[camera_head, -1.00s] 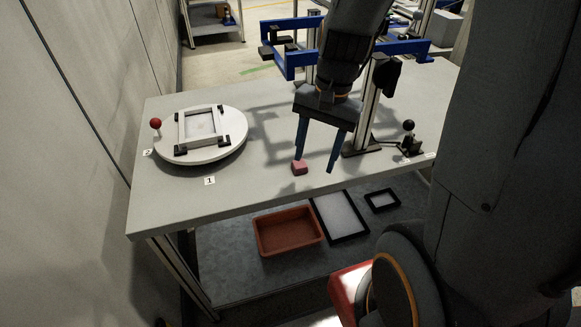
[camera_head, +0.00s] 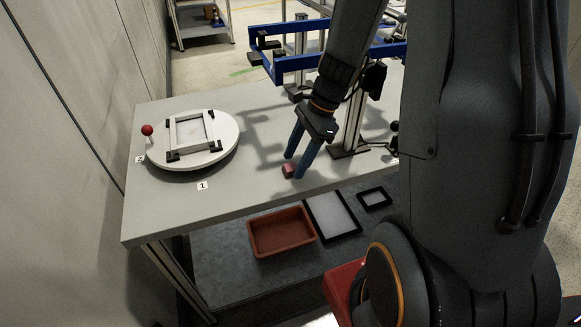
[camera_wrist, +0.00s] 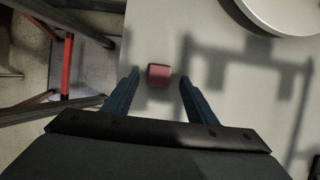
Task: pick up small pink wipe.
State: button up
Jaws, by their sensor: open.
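The small pink wipe (camera_head: 288,170) is a little pink block near the front edge of the grey table. In the wrist view the wipe (camera_wrist: 159,75) lies on the table, centred between my two blue fingers and a little beyond their tips. My gripper (camera_head: 295,166) is open, with its fingers reaching down on either side of the wipe in the head view. In the wrist view my gripper (camera_wrist: 158,78) shows a clear gap between each finger and the wipe. Whether the fingertips touch the table cannot be told.
A white turntable (camera_head: 230,150) with a frame and red knob stands on the table's left. A post with a blue frame (camera_head: 385,51) rises behind my gripper. Below are a red-brown bin (camera_head: 282,232) and black-rimmed trays (camera_head: 333,217). The table between turntable and wipe is clear.

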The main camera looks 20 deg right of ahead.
aim_at(295, 165)
jog(key=shift+a+f, duration=0.15)
jog(key=shift+f, duration=0.25)
jog(key=c, duration=1.1)
jog(key=shift+c, duration=0.2)
jog(key=shift+r, duration=0.15)
notch_tip(295, 165, up, 10)
jog(key=shift+b, duration=0.4)
